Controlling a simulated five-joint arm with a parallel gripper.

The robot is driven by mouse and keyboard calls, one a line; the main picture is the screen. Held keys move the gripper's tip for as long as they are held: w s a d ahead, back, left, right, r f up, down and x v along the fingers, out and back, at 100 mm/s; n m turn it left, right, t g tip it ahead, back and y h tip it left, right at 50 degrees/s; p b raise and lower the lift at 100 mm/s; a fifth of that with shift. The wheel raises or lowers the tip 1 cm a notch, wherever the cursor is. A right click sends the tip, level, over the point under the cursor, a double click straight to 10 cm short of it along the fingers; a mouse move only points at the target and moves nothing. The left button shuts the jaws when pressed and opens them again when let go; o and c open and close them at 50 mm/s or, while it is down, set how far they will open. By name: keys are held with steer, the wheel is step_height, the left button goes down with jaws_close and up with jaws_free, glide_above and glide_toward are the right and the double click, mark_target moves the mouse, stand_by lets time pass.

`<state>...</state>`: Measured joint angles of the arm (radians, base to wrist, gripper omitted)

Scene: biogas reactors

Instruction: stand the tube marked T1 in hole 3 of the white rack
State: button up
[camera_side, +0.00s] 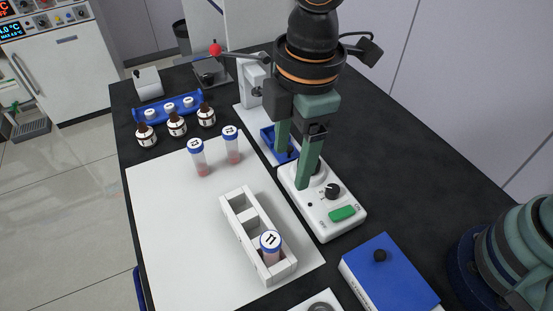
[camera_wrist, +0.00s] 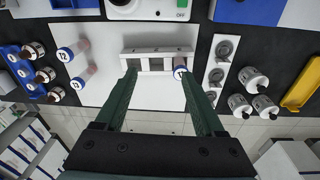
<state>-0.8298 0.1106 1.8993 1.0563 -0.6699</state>
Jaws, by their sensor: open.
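The white rack (camera_side: 242,232) stands on the white mat. One blue-capped tube (camera_side: 270,246) stands in its near end in the side view, the right end in the wrist view (camera_wrist: 180,73); its cap mark looks like T1, but is hard to read. Its other openings look empty; hole numbers are not legible. My gripper (camera_side: 294,168) is open and empty, above the white mixer, apart from the rack and tubes.
The white mixer (camera_side: 338,212) with a dial and green switch stands beside the rack. A blue box (camera_side: 388,276) with a black knob is at near right. Brown bottles (camera_side: 177,124) and a blue holder (camera_side: 165,108) stand at far left. The mat's left side is clear.

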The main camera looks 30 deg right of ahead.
steer(key=w+d+r+m+t, duration=0.1)
steer(key=d+r+m+t, duration=0.1)
steer(key=d+m, duration=0.6)
steer(key=w+d+r+m+t, duration=0.1)
steer(key=d+r+m+t, duration=0.2)
steer(key=d+m, duration=0.6)
steer(key=d, duration=1.2)
steer(key=shift+h, duration=0.3)
